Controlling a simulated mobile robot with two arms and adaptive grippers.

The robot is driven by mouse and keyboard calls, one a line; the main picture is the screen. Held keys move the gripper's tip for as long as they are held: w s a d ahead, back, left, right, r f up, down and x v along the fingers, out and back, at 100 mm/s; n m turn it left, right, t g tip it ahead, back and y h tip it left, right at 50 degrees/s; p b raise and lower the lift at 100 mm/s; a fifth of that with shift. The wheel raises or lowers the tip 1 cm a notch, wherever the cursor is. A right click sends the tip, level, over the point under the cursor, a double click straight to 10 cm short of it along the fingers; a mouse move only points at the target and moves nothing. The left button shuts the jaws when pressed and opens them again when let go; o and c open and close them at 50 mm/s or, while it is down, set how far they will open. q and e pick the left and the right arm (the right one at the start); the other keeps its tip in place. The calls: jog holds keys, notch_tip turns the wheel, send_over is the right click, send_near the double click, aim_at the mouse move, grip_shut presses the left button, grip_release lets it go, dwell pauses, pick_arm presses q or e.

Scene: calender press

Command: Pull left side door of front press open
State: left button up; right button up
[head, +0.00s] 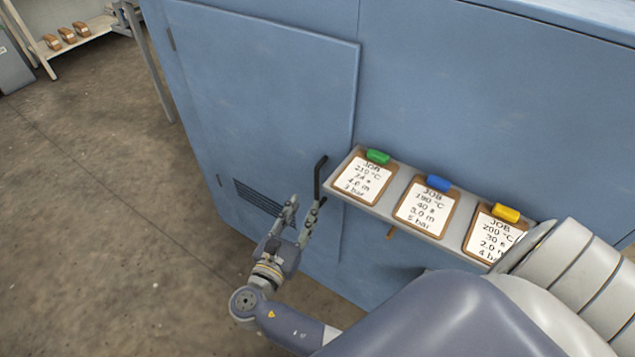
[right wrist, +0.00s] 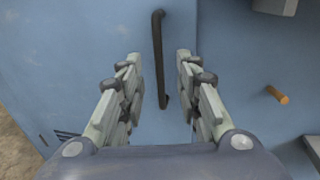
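The blue press side door (head: 265,95) is shut, with hinges on its left edge and a vent low down. Its black bar handle (head: 321,178) stands upright near the door's right edge. My right gripper (head: 304,200) is open and empty, just in front of the handle's lower part. In the right wrist view the handle (right wrist: 158,60) shows between the two spread fingers (right wrist: 157,58), and they are not closed on it. Whether the fingers reach past the bar is hard to tell. My left gripper is not in view.
A shelf (head: 398,205) with several clipboards, clipped green, blue and yellow, juts out right of the handle. The floor (head: 90,210) left of the door is clear.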

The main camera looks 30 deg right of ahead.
aim_at(316, 185)
jog(key=p+x, duration=0.1)
jog(key=x, duration=0.8)
jog(key=shift+w+d+f, duration=0.15)
jog(key=shift+w+d, duration=0.05)
jog(key=shift+w, duration=0.05)
grip_shut()
